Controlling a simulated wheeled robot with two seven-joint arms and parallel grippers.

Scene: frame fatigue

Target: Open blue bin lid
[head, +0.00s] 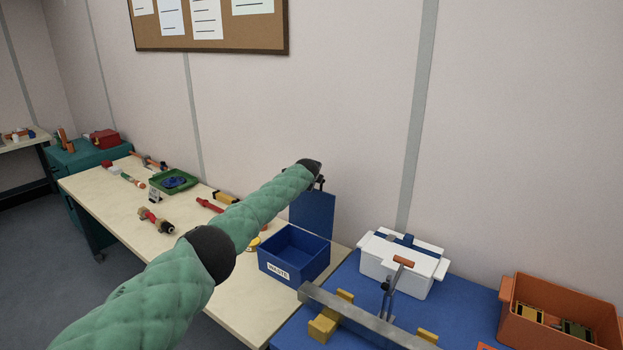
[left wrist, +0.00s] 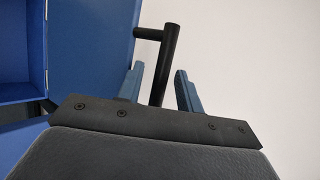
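The blue bin (head: 284,269) with a white label stands at the table's right end, its open top showing an empty-looking inside. Its blue lid (head: 313,217) stands roughly upright at the back edge. In the left wrist view the lid (left wrist: 90,45) fills the upper left, with a black bar handle (left wrist: 168,58) projecting from it. My left gripper (left wrist: 158,78) has its two blue-grey fingers apart, with the handle between them and gaps visible beside it. In the head view my left gripper (head: 319,183) is at the lid's top, mostly hidden by its wrist.
A white box (head: 400,272) and a clamp (head: 388,290) with a metal bar are on the blue surface to the right. An orange bin (head: 562,312) is at far right. A green tray (head: 174,181) and tools lie along the wooden table. The wall is close behind.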

